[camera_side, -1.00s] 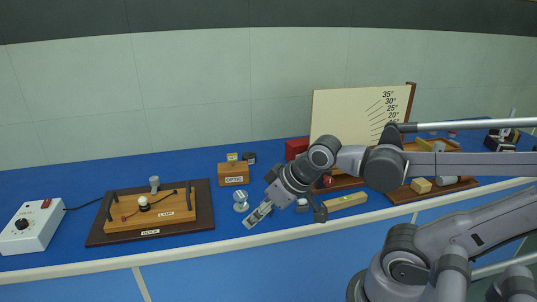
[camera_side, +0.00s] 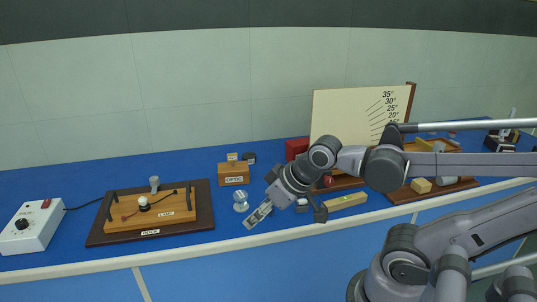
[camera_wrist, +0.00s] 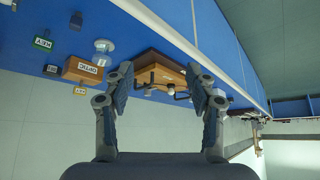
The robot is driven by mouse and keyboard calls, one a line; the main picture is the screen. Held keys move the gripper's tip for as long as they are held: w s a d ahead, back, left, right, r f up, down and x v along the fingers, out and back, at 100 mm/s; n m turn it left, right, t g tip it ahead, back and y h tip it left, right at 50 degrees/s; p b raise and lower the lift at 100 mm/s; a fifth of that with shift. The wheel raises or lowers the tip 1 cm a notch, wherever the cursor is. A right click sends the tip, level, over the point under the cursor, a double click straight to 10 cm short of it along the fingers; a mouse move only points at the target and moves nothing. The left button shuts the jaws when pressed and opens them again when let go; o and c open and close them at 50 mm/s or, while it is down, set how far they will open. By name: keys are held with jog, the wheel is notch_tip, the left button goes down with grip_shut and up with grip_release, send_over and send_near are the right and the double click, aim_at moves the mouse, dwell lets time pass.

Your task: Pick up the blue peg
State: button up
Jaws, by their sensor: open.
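I cannot make out a blue peg in either view; the blue bench top may hide its colour. My gripper (camera_side: 258,214) is low over the front part of the blue bench, just right of a small clear round-headed object on a base (camera_side: 241,200). In the wrist view my gripper (camera_wrist: 160,76) has its two fingers wide apart, with nothing between them. Beyond the fingers lies the wooden lamp board (camera_wrist: 160,68). The same lamp board (camera_side: 180,208) sits on a dark dock plate at the left in the side view.
The wooden OPTIC block (camera_side: 233,174) stands behind the clear object. A white box with a dial (camera_side: 30,228) is at far left. A yellow bar (camera_side: 345,201), a red block (camera_side: 296,148) and an angle board (camera_side: 345,115) stand to the right.

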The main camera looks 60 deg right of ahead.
jog(key=shift+c, duration=1.2)
jog(key=w+d+f+m+g+h, duration=0.1)
jog(key=w+d+m+g, duration=0.25)
jog(key=d, duration=0.45)
jog(key=w+d+f+m+g, duration=0.1)
jog(key=w+d+m+g, duration=0.1)
jog(key=d+m, duration=0.35)
jog(key=shift+w+d+f+n, duration=0.15)
jog(key=shift+d+f+n, duration=0.2)
jog(key=shift+f, duration=0.55)
jog(key=shift+w+d+f+n, duration=0.15)
jog(key=shift+d+f+n, duration=0.2)
jog(key=shift+f, duration=0.5)
jog(key=shift+w+d+f+n, duration=0.15)
jog(key=shift+d+f+n, duration=0.2)
jog(key=shift+f, duration=3.25)
grip_shut()
